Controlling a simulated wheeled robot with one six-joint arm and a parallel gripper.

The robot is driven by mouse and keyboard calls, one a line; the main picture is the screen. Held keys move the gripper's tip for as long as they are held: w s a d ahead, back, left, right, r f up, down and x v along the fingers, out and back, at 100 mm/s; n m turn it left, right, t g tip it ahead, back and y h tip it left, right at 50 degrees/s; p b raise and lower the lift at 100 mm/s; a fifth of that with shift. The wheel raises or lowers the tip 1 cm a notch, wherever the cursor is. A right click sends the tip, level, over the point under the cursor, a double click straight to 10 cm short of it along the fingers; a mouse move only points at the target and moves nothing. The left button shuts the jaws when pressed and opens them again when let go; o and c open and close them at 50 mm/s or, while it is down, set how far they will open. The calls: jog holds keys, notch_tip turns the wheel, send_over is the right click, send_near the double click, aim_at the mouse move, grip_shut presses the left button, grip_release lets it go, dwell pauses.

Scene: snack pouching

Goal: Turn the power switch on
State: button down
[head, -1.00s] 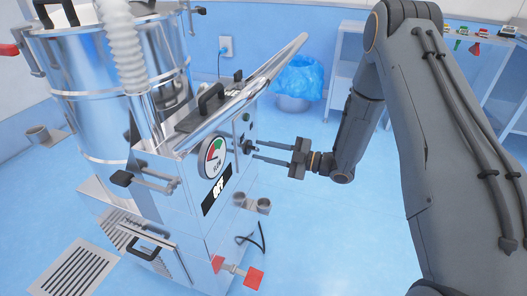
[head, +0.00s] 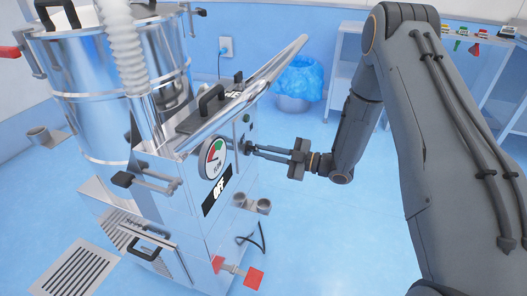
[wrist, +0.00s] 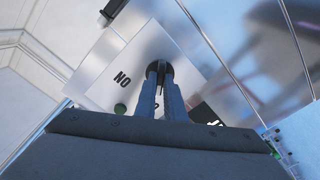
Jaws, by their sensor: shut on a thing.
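The power switch is a dark round knob on the side panel of the steel machine (head: 232,188). In the wrist view the knob (wrist: 157,69) sits at my fingertips on a pale plate, with the lettering "NO" and a green button (wrist: 120,108) beside it. My gripper (head: 252,150) reaches in from the right, and its two fingers are closed together on the knob; it also shows in the wrist view (wrist: 160,82). The fingers partly hide the knob.
A round gauge (head: 213,158) is left of my gripper. A steel bar (head: 270,77) slopes above it. Cup-like fittings (head: 252,204) and a red-handled valve (head: 254,278) lie below. A blue-lined bin (head: 299,80) stands behind. The floor at right is clear.

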jog(key=m+p, duration=0.1)
jog(key=m, duration=0.3)
jog(key=m+p, duration=0.1)
jog(key=m, duration=0.3)
jog(key=shift+m, duration=0.4)
jog(key=m+p, duration=0.1)
jog(key=m, duration=0.3)
jog(key=shift+m+p, duration=0.35)
jog(key=shift+m, duration=1.45)
jog(key=c, duration=1.8)
grip_release()
jog(key=shift+c, duration=0.2)
